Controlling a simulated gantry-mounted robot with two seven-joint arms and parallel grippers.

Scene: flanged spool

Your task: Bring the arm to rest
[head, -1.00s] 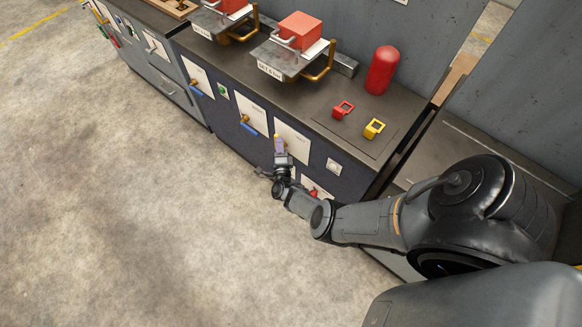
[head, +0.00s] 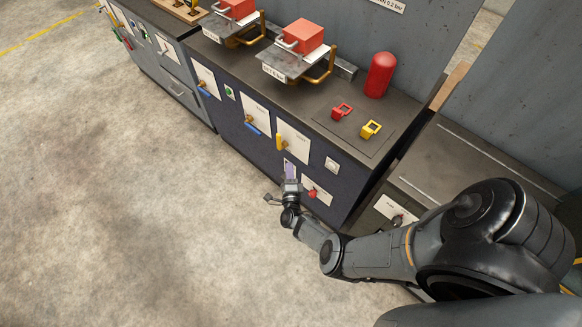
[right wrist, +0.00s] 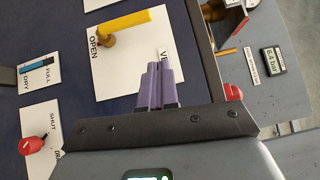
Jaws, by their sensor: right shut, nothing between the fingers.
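My right gripper (head: 291,172) is in front of the dark blue cabinet face, below the yellow lever (head: 281,142) and apart from it. Its purple fingers are pressed together and empty in the right wrist view (right wrist: 155,86). The yellow lever is on a brass stem on a white plate; in the right wrist view (right wrist: 124,20) it lies beyond the fingertips, near the word OPEN. My left gripper is not in view.
A red knob (head: 312,194) is on the cabinet close to the right of my gripper. Blue levers (head: 252,128) are further left. The floor at left is clear.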

